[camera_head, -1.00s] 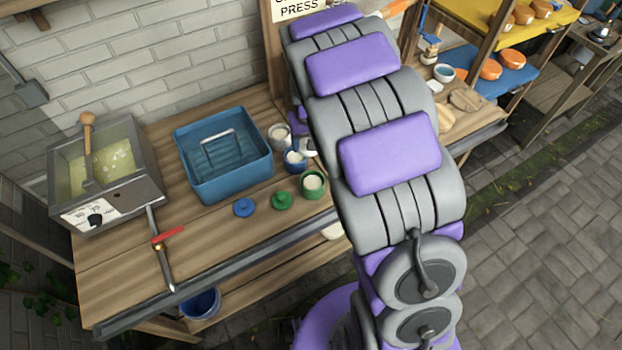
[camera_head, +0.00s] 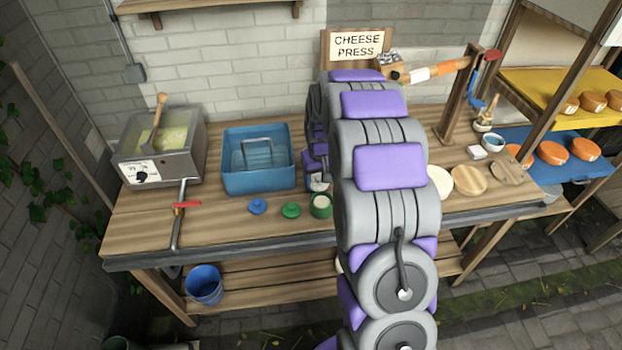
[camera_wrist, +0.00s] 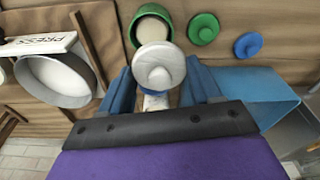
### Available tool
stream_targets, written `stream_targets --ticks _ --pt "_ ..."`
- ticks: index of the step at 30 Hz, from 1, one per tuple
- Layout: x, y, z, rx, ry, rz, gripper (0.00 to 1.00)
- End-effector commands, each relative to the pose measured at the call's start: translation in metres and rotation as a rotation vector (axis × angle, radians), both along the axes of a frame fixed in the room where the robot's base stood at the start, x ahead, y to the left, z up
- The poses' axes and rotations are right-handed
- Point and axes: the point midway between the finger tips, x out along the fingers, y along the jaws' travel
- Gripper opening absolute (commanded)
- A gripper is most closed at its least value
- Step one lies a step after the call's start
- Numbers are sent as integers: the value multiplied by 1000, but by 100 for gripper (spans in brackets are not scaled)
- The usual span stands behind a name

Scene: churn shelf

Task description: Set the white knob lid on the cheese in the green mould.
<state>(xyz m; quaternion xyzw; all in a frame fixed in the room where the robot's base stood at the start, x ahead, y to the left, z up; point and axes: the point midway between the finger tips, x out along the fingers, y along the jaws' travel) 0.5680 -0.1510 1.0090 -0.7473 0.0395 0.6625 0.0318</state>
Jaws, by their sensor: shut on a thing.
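In the wrist view my gripper (camera_wrist: 158,84) has its two blue fingers shut on the white knob lid (camera_wrist: 158,68), with the knob facing the camera. The green mould (camera_wrist: 134,34), with pale cheese (camera_wrist: 153,30) inside, lies just beyond the lid, and the lid overlaps its near edge in the picture. I cannot tell the height between them. In the head view the green mould (camera_head: 320,207) stands on the bench just left of my arm. My arm hides most of the gripper there.
A green lid (camera_head: 291,210) and a blue lid (camera_head: 258,206) lie left of the mould. A blue basin (camera_head: 258,182) and a grey vat (camera_head: 165,165) stand further left. Boards (camera_head: 468,180) lie right of my arm. A white round vessel (camera_wrist: 55,80) is at left in the wrist view.

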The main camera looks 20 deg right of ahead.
Motion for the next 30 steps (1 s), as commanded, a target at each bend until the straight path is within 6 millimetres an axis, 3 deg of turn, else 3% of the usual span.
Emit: stream_targets --ticks 8,30 --pt "0 -15 -7 9 0 -6 34" --pt "-1 -14 -57 9 0 -5 34"
